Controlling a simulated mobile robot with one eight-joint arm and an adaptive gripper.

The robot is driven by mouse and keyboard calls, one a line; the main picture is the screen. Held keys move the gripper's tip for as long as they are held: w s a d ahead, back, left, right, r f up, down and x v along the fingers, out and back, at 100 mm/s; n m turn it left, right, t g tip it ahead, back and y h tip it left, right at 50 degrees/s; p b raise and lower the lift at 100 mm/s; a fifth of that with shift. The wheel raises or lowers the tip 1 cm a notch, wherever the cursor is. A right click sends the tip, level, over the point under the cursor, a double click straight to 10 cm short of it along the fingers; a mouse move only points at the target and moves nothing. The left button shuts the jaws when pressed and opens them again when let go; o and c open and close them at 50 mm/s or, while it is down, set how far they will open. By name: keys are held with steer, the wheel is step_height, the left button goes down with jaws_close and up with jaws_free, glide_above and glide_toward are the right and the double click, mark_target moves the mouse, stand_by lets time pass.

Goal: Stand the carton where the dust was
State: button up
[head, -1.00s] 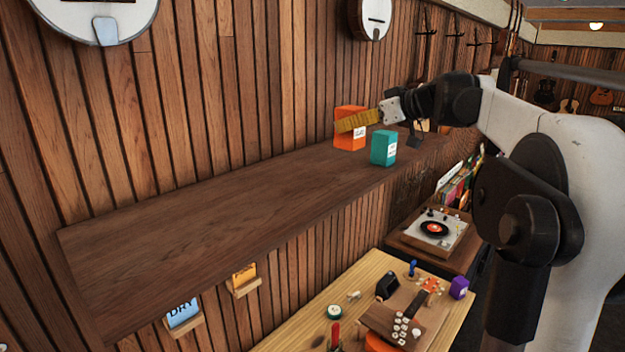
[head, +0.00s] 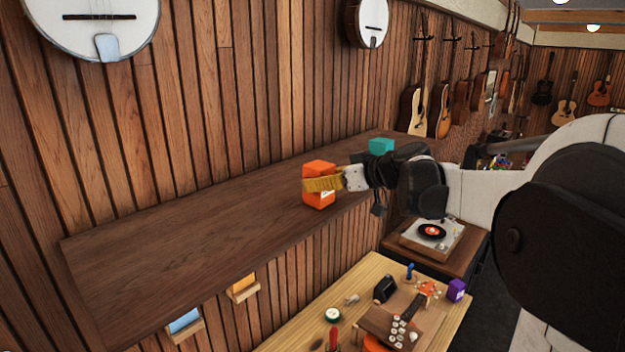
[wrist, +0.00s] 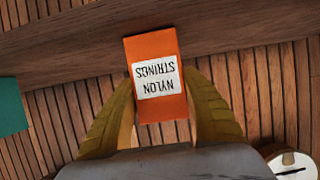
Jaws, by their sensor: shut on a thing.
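The orange carton (head: 319,169), with a white label, is held over the front part of the dark wooden shelf (head: 190,240). Its label reads "NYLON STRINGS" upside down in the wrist view (wrist: 150,50). My gripper (head: 322,184) has its yellow fingers closed on the carton's sides; they also flank it in the wrist view (wrist: 160,105). The carton looks slightly tilted in the head view. I cannot tell whether its base touches the shelf. No dust is visible on the shelf.
A teal box (head: 381,146) stands farther along the shelf, partly hidden behind my gripper. The shelf's left stretch is bare. Below are a cluttered wooden bench (head: 300,335) and a turntable (head: 432,232). Banjos and guitars hang on the wall.

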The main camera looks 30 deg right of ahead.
steer(key=shift+s, duration=0.1)
steer(key=o, duration=1.2)
steer(key=shift+f, duration=0.15)
